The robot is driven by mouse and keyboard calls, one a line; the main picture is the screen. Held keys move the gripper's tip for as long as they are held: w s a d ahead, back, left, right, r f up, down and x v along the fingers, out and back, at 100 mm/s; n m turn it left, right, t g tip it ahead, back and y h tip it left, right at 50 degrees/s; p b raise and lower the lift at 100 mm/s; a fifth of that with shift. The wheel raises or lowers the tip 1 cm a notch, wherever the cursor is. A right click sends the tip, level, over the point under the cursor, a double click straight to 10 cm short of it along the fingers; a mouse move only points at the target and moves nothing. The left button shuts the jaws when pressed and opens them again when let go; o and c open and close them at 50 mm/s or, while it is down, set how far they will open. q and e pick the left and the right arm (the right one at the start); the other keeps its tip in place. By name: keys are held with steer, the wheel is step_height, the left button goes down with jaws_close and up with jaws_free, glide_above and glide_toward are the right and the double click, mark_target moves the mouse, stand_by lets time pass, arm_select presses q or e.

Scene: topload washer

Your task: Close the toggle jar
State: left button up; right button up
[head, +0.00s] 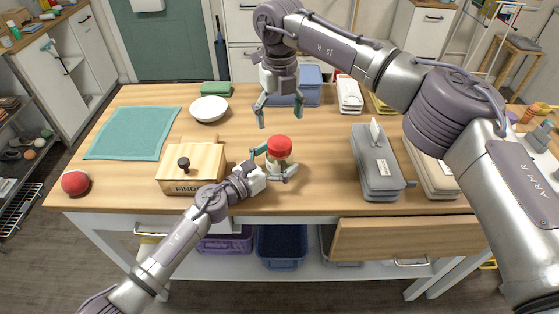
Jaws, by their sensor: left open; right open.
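The toggle jar (279,160) is a small clear jar with a red lid (279,142) on top. It stands upright near the front middle of the wooden table. Whether its lid is clamped down is too small to tell. My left gripper (277,163) is open, low at the jar, with one finger on the far side and one on the near right side. Whether the fingers touch the glass I cannot tell. My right gripper (280,115) is open and empty, pointing down above and just behind the red lid.
A wooden box with a dark knob (190,168) stands left of the jar. Grey cases (377,162) stand to the right. A white bowl (209,109), teal cloth (133,134), red ball (75,182) and blue bin (310,88) are around. A drawer (400,240) juts out at the front right.

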mark_target(279, 143)
arm_select(q)
jaws_close()
arm_select(e)
steer(key=n, duration=2.2)
steer(key=shift+f, duration=0.1)
steer(key=shift+f, duration=3.9)
steer(key=shift+c, duration=0.4)
